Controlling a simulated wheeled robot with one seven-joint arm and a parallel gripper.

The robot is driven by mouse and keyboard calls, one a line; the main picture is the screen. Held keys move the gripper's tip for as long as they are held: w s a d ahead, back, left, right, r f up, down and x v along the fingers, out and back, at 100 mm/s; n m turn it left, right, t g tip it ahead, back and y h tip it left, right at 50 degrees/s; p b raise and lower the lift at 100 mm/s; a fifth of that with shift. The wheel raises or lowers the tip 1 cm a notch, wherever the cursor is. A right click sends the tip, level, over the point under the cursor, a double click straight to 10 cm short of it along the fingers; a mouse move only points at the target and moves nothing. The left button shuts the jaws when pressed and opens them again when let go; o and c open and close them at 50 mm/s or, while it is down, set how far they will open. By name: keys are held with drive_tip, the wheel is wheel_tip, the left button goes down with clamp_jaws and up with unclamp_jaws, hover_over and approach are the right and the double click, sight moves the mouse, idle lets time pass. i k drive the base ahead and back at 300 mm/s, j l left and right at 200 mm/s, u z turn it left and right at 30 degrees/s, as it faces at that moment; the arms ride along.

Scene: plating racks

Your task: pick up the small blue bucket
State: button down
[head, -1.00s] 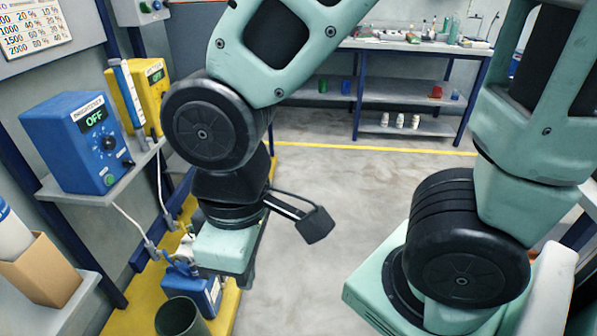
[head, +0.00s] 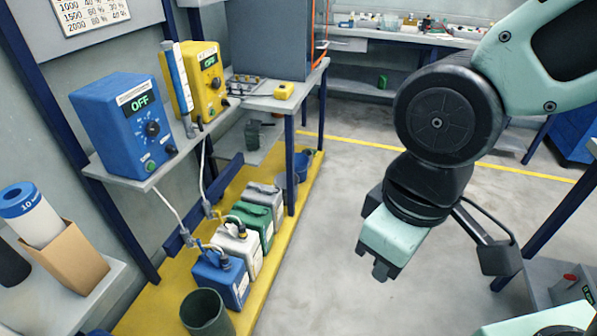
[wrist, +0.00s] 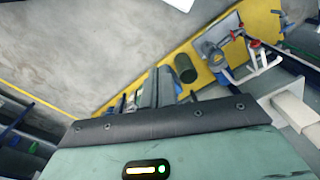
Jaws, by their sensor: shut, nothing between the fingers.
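A small blue bucket (head: 299,166) stands on the yellow platform in the head view, at its far end. A dark blue table leg hides part of it. My gripper (head: 382,273) hangs over the grey floor, to the right of the platform and apart from the bucket. It is shut and empty. In the wrist view the gripper's dark fingers (wrist: 166,86) point toward the floor and the yellow strip. I cannot make out the bucket for certain there.
Blue, white, green and grey jugs (head: 220,277) line the platform, with a dark green bin (head: 206,313) in front. Shelves with a blue control box (head: 128,125) and a yellow one (head: 194,80) overhang the left side. Open floor (head: 330,230) lies right of the platform.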

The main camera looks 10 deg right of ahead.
sight(301, 159)
drive_tip(key=i+l+u, duration=0.1)
drive_tip(key=i+l, duration=0.15)
drive_tip(key=i, duration=0.15)
drive_tip(key=i+l+u, duration=0.15)
drive_tip(key=i+l, duration=0.15)
drive_tip(key=i+l+u, duration=0.1)
drive_tip(key=i+l, duration=0.25)
drive_tip(key=i+l+u, duration=0.15)
drive_tip(key=i+l, duration=0.25)
drive_tip(key=i+l+u, duration=0.1)
drive_tip(key=i+l, duration=0.25)
drive_tip(key=i+l+u, duration=0.1)
drive_tip(key=i+l, duration=0.2)
drive_tip(key=l, duration=0.2)
drive_tip(key=i+l+u, duration=0.15)
drive_tip(key=i+l, duration=0.15)
drive_tip(key=l, duration=0.15)
drive_tip(key=i+l+u, duration=0.1)
drive_tip(key=i+l, duration=0.2)
drive_tip(key=l, duration=0.2)
